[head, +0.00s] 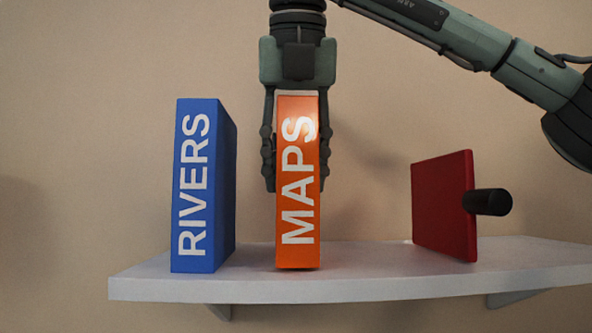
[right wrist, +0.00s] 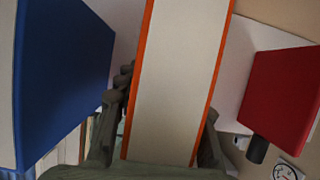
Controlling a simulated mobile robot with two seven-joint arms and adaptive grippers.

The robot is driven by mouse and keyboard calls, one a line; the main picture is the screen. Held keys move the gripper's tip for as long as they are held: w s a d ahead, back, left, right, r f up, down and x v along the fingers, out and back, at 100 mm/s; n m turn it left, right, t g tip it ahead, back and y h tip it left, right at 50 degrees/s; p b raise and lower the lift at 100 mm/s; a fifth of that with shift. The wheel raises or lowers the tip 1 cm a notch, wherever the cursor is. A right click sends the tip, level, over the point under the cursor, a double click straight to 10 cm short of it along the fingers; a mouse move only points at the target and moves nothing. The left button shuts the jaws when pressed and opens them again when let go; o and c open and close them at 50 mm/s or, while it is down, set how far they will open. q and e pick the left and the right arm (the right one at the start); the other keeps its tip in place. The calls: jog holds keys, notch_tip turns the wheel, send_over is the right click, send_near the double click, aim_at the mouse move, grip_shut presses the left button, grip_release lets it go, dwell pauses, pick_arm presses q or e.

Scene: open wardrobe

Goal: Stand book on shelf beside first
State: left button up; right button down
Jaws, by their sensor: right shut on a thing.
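A blue book marked RIVERS (head: 203,185) stands upright at the left part of the white shelf (head: 360,285). It also shows at the left of the right wrist view (right wrist: 62,75). An orange book marked MAPS (head: 297,180) is upright to its right, with a gap between them. My right gripper (head: 297,185) comes from above and is shut on the orange book, one finger on each side. The book's lower end is at the shelf surface; I cannot tell whether it touches. Its pale page side fills the middle of the right wrist view (right wrist: 180,70). My left gripper is not in view.
A red panel (head: 442,205) with a black round knob (head: 487,202) stands at the right of the shelf. It also shows in the right wrist view (right wrist: 283,98). The shelf is bare between the orange book and the red panel. A plain wall is behind.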

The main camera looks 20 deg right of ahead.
jog(key=shift+f, duration=0.15)
jog(key=c, duration=1)
grip_release()
jog(key=shift+o, duration=0.2)
jog(key=v, duration=1.2)
jog(key=shift+s+a, duration=0.1)
jog(key=shift+s, duration=0.05)
